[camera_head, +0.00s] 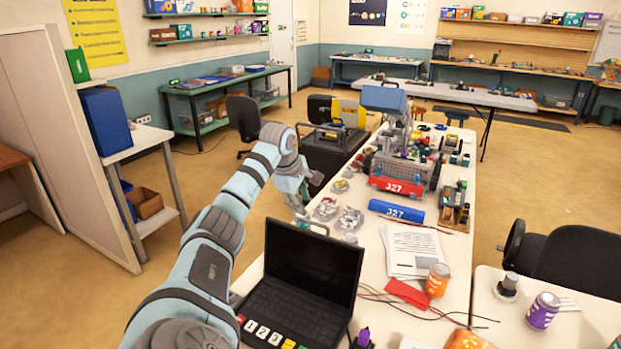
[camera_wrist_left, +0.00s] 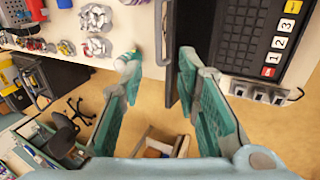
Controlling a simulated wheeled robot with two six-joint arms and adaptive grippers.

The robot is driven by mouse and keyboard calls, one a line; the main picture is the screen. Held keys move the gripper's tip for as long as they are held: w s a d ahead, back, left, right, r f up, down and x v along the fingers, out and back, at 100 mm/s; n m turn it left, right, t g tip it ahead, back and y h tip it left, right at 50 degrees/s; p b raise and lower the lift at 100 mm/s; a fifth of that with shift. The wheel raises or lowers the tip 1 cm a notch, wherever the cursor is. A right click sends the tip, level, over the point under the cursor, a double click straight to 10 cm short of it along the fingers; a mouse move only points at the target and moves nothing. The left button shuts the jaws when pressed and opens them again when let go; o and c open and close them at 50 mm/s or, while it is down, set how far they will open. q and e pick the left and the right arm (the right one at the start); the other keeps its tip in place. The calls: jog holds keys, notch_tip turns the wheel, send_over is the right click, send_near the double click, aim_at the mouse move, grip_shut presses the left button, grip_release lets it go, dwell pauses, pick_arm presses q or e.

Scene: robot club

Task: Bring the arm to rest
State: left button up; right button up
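My left arm comes in from the lower left of the head view and reaches forward beside the long table's left edge. My left gripper (camera_head: 298,205) points down at that edge, behind the laptop (camera_head: 305,285). In the left wrist view the gripper (camera_wrist_left: 158,64) has its two teal fingers apart, with nothing between them. The table edge and the floor show beyond the fingers. The laptop's keyboard (camera_wrist_left: 252,35) is to the right of the fingers in that view. My right arm and gripper are not in view.
The long table (camera_head: 400,325) carries a robot marked J27 (camera_head: 403,170), a blue J27 block (camera_head: 397,211), papers (camera_head: 412,250), an orange can (camera_head: 437,280) and crumpled silvery pieces (camera_head: 349,218). A white side table (camera_head: 140,140) stands left. The floor left of the arm is clear.

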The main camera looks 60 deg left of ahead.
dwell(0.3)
pick_arm(q)
jog(key=s+d+f+m+g, duration=0.1)
jog(key=s+d+f+m, duration=0.2)
jog(key=d+f+m, duration=1.45)
jog(key=s+d+f+m+h, duration=0.1)
jog(key=s+d+f+m, duration=0.2)
jog(key=s+d, duration=0.7)
jog(key=s+d+f+m, duration=0.35)
jog(key=s+d, duration=0.35)
jog(key=d, duration=0.4)
notch_tip(320, 180, down, 19)
jog(key=s+a, duration=0.1)
jog(key=s, duration=0.1)
jog(key=s+a+f+g, duration=0.1)
jog(key=s+f+g, duration=0.1)
jog(key=s+f, duration=1.1)
jog(key=shift+s+b, duration=0.35)
jog(key=shift+s, duration=0.5)
